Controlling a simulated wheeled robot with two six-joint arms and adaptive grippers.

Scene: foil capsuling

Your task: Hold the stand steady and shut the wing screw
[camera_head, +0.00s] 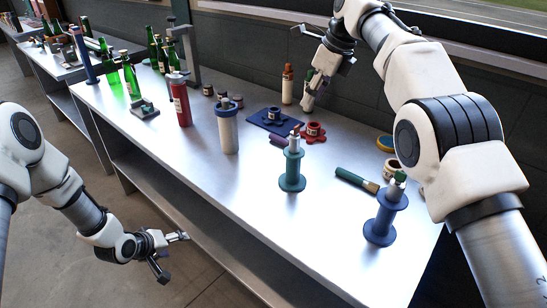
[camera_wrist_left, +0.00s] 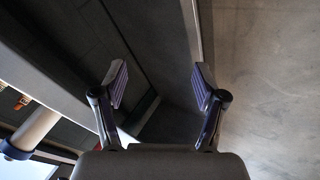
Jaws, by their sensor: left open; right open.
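A teal spool-shaped stand (camera_head: 292,168) is upright near the table's front edge, with a small pale piece on top. A dark blue stand of similar shape (camera_head: 385,218) is upright at the right, with a green and grey piece on top. A white cylinder with a blue collar (camera_head: 227,132) is also upright. Which one carries the wing screw is too small to tell. My left gripper (camera_head: 172,255) is open and empty, off the table's front edge and low; its spread fingers show in the left wrist view (camera_wrist_left: 160,87). My right gripper (camera_head: 305,70) is open near the back wall, apart from the stands.
A blue mat (camera_head: 262,122), a red piece (camera_head: 313,133) and a green-handled tool (camera_head: 356,180) lie near the stands. The table's front strip is largely clear.

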